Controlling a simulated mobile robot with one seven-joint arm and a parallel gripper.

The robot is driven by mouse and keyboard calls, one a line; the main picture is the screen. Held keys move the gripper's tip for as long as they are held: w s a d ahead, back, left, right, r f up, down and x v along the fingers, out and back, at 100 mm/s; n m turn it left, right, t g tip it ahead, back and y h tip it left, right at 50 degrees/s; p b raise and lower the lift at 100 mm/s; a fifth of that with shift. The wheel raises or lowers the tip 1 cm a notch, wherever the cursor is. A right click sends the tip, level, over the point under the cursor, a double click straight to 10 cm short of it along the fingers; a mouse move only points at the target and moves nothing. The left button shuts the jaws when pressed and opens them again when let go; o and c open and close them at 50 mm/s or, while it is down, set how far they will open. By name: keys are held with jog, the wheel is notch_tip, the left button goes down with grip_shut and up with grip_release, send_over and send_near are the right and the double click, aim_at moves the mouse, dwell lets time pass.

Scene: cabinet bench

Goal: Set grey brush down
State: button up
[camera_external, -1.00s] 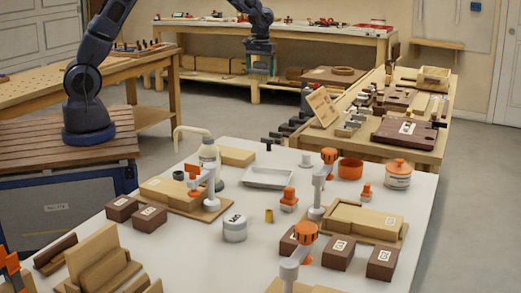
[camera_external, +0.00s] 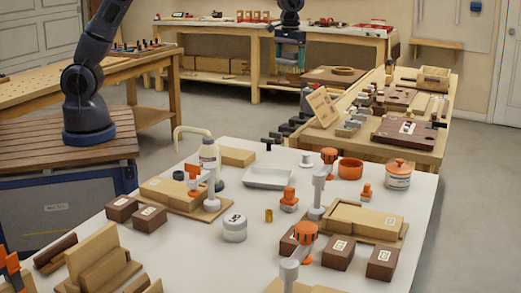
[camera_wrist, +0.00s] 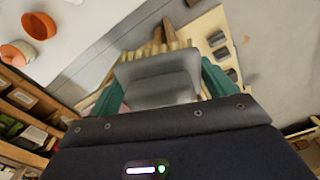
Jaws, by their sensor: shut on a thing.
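My gripper (camera_external: 290,66) hangs in the air at the upper middle of the external view, in front of the back bench. In the wrist view its teal fingers (camera_wrist: 163,92) are shut on the grey brush (camera_wrist: 160,72), whose broad grey body lies between them. Tan strips show just beyond the brush; I cannot tell whether they are its bristles or things behind it. The brush is too small to make out in the external view. No surface touches it that I can see.
The right wooden bench (camera_external: 432,151) holds a leaning board (camera_external: 323,106), dark blocks and a box. The white table (camera_external: 190,262) in front carries a shallow tray (camera_external: 269,178), an orange bowl (camera_external: 350,168), jars and wooden blocks. A back bench (camera_external: 345,40) stands behind.

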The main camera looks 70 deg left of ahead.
jog(key=s+d+m, duration=0.2)
jog(key=s+d, duration=0.1)
jog(key=d, duration=1)
jog(key=s+d+m, duration=0.3)
jog(key=s+d, duration=0.1)
jog(key=d, duration=0.9)
jog(key=s+d+m, duration=0.2)
jog(key=s+d, duration=0.1)
jog(key=d, duration=1.1)
jog(key=s+d+m, duration=0.7)
jog(key=s+d, duration=2.3)
jog(key=s, duration=0.3)
jog(key=shift+s+f, duration=0.15)
jog(key=shift+f, duration=12.5)
jog(key=o, duration=0.9)
jog(key=shift+f, duration=0.1)
